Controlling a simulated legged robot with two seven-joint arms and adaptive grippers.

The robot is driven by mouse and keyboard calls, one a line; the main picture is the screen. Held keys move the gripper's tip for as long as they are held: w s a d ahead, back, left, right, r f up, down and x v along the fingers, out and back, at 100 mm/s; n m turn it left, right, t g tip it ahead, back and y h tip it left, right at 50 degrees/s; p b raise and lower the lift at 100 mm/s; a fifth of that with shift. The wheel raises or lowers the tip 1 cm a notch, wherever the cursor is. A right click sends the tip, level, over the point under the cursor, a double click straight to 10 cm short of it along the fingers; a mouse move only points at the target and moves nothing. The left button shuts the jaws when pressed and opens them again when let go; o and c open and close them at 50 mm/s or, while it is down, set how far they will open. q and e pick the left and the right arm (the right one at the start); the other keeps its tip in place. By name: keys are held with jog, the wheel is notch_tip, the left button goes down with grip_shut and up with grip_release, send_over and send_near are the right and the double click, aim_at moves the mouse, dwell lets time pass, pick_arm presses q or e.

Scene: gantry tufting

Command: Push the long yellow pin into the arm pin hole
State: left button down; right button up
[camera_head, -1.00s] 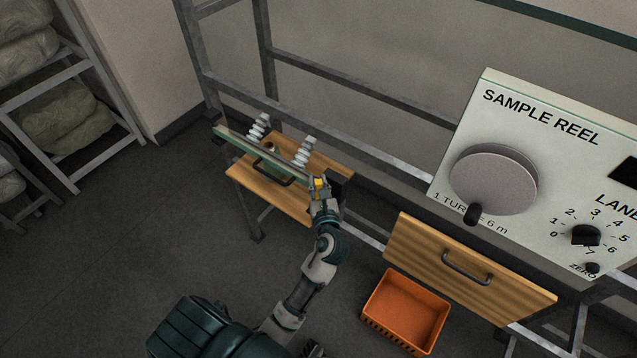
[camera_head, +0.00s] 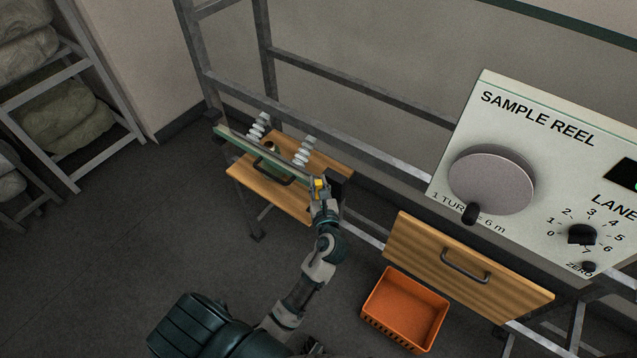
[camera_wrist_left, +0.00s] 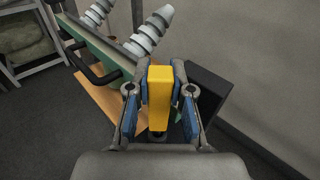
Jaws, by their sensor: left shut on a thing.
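The yellow pin (camera_wrist_left: 159,98) is between the fingers of my left gripper (camera_wrist_left: 160,90), which is shut on it. In the head view the pin is a small yellow block (camera_head: 319,184) at the tip of my left gripper (camera_head: 320,190), by the right end of the green bar (camera_head: 245,148). The bar also shows in the wrist view (camera_wrist_left: 98,45). The pin hole cannot be made out; the pin and fingers cover that area. I cannot tell whether the pin is in a hole. My right gripper is not in view.
White ribbed cones (camera_head: 304,152) stand behind the bar, over a wooden board (camera_head: 270,192). A dark block (camera_wrist_left: 208,95) is right of the gripper. The sample reel panel (camera_head: 520,130), a wooden drawer (camera_head: 420,250) and an orange crate (camera_head: 378,312) are to the right. Floor at left is clear.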

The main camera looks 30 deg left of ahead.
pick_arm(q)
jog(key=shift+f, duration=1.1)
jog(key=c, duration=1)
grip_release()
jog(key=shift+o, duration=0.2)
jog(key=v, duration=1.2)
jog(key=shift+d+f, duration=0.1)
